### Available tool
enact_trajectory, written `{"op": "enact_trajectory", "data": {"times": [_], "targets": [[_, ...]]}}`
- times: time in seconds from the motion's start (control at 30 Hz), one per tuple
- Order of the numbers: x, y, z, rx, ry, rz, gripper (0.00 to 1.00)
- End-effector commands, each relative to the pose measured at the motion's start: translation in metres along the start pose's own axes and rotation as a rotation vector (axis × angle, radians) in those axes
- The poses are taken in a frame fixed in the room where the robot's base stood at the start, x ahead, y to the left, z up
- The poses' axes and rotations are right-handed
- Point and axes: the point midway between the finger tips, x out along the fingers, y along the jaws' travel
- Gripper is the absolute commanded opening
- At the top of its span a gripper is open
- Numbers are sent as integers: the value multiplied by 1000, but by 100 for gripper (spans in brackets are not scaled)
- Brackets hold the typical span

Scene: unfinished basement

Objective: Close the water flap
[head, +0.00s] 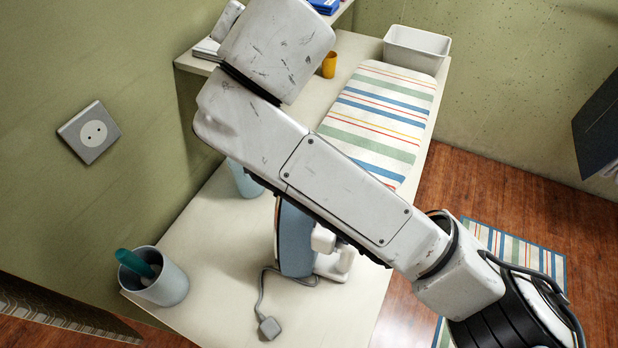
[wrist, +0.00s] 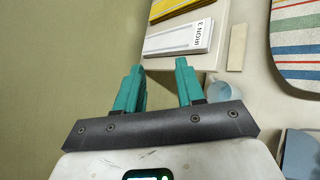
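The iron (head: 295,238) stands on the table in the head view, blue-grey and white, with a grey cord and plug. My arm covers its upper part, and I cannot make out the water flap. A blue-grey surface at the lower right of the wrist view (wrist: 302,155) looks like part of the iron. My gripper (wrist: 160,72) shows in the wrist view with its two teal fingers apart and nothing between them. It points toward the wall and shelf, with the iron off to its right. It cannot be seen in the head view.
A light blue cup (head: 244,182) stands behind my arm. A grey cup (head: 168,288) holding a teal-handled thing stands at the table's left corner. A striped pad (head: 385,110), white bin (head: 416,48) and orange cup (head: 329,64) are farther back. A boxed item (wrist: 180,38) lies on the shelf.

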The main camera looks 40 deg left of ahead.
Motion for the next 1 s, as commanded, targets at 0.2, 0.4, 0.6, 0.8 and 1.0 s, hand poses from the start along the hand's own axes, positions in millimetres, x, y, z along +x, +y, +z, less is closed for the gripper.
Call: {"op": "enact_trajectory", "data": {"times": [0.2,0.4,0.6,0.8,1.0], "targets": [[-2,-23,-46,18,-167,21,38],[-21,-58,-89,0,-323,-36,38],[-54,-101,-139,-72,-461,-152,38],[-100,-142,-193,-216,-569,-303,38],[-147,-167,-236,-397,-636,-429,38]]}}
